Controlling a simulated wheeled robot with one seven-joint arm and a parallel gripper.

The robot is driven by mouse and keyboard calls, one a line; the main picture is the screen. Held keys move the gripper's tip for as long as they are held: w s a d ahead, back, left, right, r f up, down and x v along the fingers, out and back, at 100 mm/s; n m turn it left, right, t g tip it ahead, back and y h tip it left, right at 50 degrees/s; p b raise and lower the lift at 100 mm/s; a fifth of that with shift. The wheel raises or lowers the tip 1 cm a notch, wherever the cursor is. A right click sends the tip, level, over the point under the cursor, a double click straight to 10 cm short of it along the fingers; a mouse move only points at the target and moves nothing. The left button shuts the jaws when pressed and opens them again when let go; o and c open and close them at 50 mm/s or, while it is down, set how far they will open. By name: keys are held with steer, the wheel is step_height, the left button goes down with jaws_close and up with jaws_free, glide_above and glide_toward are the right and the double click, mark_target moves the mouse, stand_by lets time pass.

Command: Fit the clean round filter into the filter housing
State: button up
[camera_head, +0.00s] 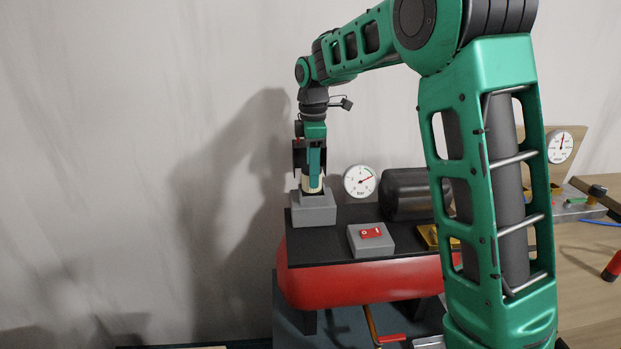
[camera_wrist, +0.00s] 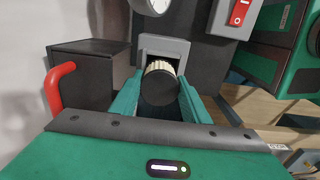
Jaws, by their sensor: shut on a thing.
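The round filter (camera_wrist: 159,87) has a dark end cap and cream pleated sides. My gripper (camera_head: 311,172) is shut on it, with one green finger on each side in the wrist view. The filter housing (camera_head: 313,210) is a grey block at the left end of the compressor's black top plate. In the wrist view the housing (camera_wrist: 178,45) is just beyond the filter. I cannot tell how deep the filter sits in it.
A pressure gauge (camera_head: 360,181) and a dark cylinder (camera_head: 405,194) stand right of the housing. A grey switch box (camera_head: 371,239) with a red switch is in front. The red tank (camera_head: 365,281) lies below. A wooden bench (camera_head: 585,258) is at right.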

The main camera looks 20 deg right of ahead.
steer(key=shift+f, duration=0.9)
steer(key=o, duration=0.8)
steer(key=shift+r, duration=0.1)
step_height(320, 180, up, 12)
steer(key=s+d+f+m, duration=0.3)
steer(key=s+d+m, duration=0.2)
steer(key=s, duration=0.4)
steer(key=s+d+f+m, duration=0.2)
steer(key=s+d+m, duration=0.4)
steer(key=s, duration=0.4)
steer(key=s+d+f+m, duration=0.3)
steer(key=s+d+m, duration=0.2)
steer(key=s, duration=0.4)
steer(key=s+d+f+m, duration=0.1)
steer(key=s+f+m, duration=0.5)
steer(key=s, duration=0.6)
steer(key=shift+s+f, duration=0.2)
steer(key=shift+f, duration=0.05)
steer(key=shift+d, duration=0.1)
